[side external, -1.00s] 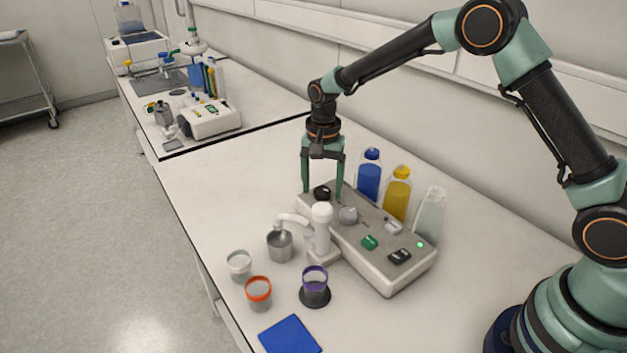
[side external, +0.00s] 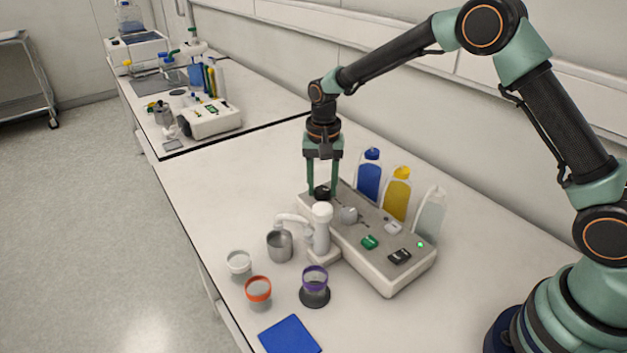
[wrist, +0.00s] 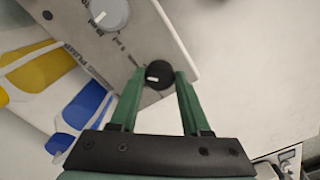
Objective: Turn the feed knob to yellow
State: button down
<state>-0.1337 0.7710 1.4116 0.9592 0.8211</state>
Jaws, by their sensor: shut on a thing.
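The reactor's control box (side external: 385,270) stands on the bench. A round black knob (side external: 321,194) sits at its far end and also shows in the wrist view (wrist: 158,75) with a short white mark on top. My gripper (side external: 323,187) points down over that end, its two green fingers shut on the black knob from both sides. A larger grey dial (side external: 348,215) with a white mark lies nearer the middle of the panel; it also shows in the wrist view (wrist: 108,12).
Blue (side external: 368,180), yellow (side external: 397,196) and clear (side external: 430,215) bottles stand close behind the box. A white spout column (side external: 321,235) stands in front, with a metal cup (side external: 280,245) and several small cups nearby.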

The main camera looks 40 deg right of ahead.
aim_at(323, 189)
jog(key=n, duration=0.9)
jog(key=shift+n, duration=0.3)
dwell(0.5)
jog(key=shift+c, duration=1.8)
grip_release()
notch_tip(323, 189, up, 12)
